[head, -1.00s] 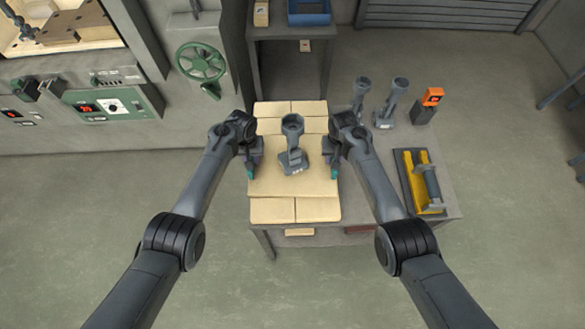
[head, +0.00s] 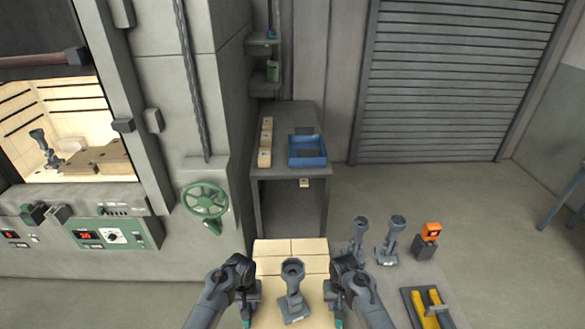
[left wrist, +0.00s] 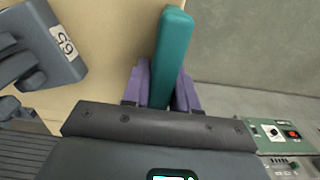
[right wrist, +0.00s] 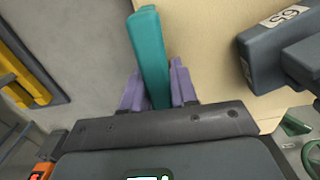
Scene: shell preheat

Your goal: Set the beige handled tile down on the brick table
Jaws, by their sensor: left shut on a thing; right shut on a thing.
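The beige handled tile (head: 315,303) lies level between my two grippers over the brick table (head: 270,247), whose pale bricks show beyond it. A grey funnel-topped part (head: 293,287) stands upright on the tile. My left gripper (head: 247,308) is shut on the tile's left teal handle (left wrist: 170,55). My right gripper (head: 336,310) is shut on the right teal handle (right wrist: 150,60). Purple fingers flank each handle in the wrist views. I cannot tell whether the tile touches the bricks. Its near edge is out of the head view.
A furnace with lit opening (head: 60,130) is at left, with a green handwheel (head: 205,199). A blue tray (head: 307,150) sits on the back table.

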